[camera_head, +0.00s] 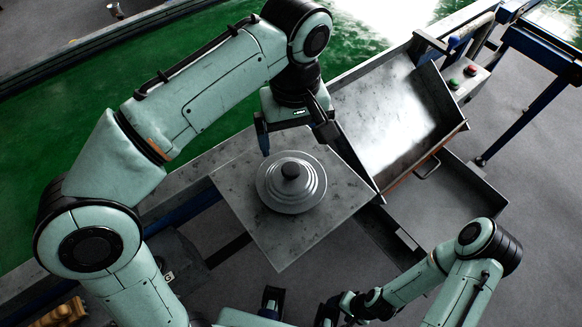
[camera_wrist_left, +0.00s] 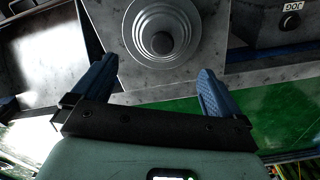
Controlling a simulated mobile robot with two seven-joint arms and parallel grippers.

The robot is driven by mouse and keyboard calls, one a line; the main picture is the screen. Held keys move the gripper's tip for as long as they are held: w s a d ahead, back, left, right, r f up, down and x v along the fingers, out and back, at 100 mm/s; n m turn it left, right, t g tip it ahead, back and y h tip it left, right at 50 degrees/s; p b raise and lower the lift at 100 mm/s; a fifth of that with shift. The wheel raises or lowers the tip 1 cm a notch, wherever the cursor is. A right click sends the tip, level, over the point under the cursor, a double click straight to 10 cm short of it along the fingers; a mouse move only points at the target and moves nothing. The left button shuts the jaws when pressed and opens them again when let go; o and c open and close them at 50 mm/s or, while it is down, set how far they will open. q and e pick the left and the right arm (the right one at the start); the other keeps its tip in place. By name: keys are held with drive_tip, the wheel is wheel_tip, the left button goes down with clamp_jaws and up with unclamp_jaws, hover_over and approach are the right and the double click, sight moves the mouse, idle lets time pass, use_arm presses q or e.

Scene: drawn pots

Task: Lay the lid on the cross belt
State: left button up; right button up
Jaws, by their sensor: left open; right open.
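The lid (camera_head: 306,196) is a round, grey, stepped disc with a dark knob (camera_head: 290,171). It lies flat, knob up, on a square grey metal plate (camera_head: 281,247). My left gripper (camera_head: 294,136) is open and empty at the lid's belt-side edge. In the left wrist view the lid (camera_wrist_left: 185,22) is beyond and between the open fingers (camera_wrist_left: 157,76), apart from them. A wide green belt (camera_head: 60,125) runs behind the plate and also shows in the left wrist view (camera_wrist_left: 280,115). My right gripper (camera_head: 300,306) is open and empty at the bottom, away from the lid.
A sloping metal chute (camera_head: 385,110) stands right of the plate, with a tray (camera_head: 440,215) below it. A button box (camera_head: 463,76) with red and green buttons is at the upper right. The visible green belt surface is mostly bare; my left arm crosses above it.

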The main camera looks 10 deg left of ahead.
use_arm(q)
drive_tip(key=b, duration=0.2)
hover_over(291, 169)
drive_tip(key=f, duration=0.6)
drive_tip(key=shift+s+d+f, duration=0.1)
drive_tip(key=shift+s+d, duration=0.05)
drive_tip(key=shift+d, duration=0.1)
drive_tip(key=f, duration=0.3)
drive_tip(key=f+b, duration=0.1)
drive_tip(key=f, duration=0.1)
drive_tip(key=shift+w+a+f, duration=0.2)
drive_tip(key=shift+a+f, duration=0.05)
drive_tip(key=shift+f, duration=0.05)
use_arm(e)
drive_tip(key=f, duration=0.1)
drive_tip(key=s+f, duration=0.1)
drive_tip(key=f, duration=0.1)
drive_tip(key=shift+s+f, duration=0.15)
use_arm(q)
drive_tip(key=c, duration=1.7)
